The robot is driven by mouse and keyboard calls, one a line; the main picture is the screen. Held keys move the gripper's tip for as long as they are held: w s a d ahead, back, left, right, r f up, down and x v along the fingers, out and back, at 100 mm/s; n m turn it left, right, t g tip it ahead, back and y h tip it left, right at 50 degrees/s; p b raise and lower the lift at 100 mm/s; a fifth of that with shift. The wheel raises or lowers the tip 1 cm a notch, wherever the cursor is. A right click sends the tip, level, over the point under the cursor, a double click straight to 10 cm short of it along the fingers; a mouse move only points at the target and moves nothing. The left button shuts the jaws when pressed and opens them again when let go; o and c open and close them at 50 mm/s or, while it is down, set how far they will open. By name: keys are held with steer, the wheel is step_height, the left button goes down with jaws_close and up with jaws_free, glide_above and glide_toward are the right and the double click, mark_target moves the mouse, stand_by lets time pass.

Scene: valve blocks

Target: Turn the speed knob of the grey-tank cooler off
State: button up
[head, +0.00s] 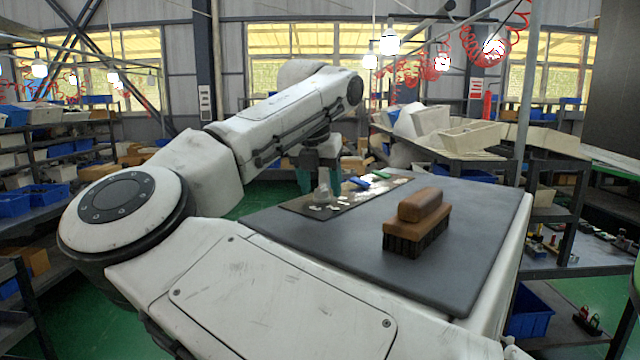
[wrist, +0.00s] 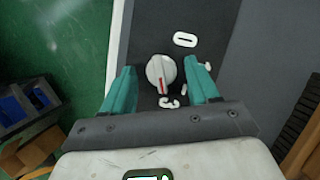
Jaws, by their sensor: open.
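A light grey round knob (wrist: 161,74) with a grip bar and a red mark sits on a dark panel (head: 290,207). In the wrist view, its red mark points down, toward a white numeral 3 (wrist: 169,102). A white 0 (wrist: 185,40) is above right of the knob, and other labels are partly hidden by the right finger. My gripper (wrist: 159,76) is open, with one teal finger on each side of the knob and visible gaps between. In the head view, my gripper (head: 320,178) is over the knob (head: 323,192). No grey tank can be made out.
The panel lies on a dark grey tabletop (head: 462,255). A blue handle (head: 358,183) and a green handle (head: 380,174) are right of the knob. A wooden brush (head: 417,222) stands nearer the front. Green floor shows beyond the panel's left edge in the wrist view.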

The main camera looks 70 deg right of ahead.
steer(key=b+v, duration=0.1)
steer(key=v, duration=0.9)
steer(key=shift+r, duration=0.35)
steer(key=shift+a, duration=0.15)
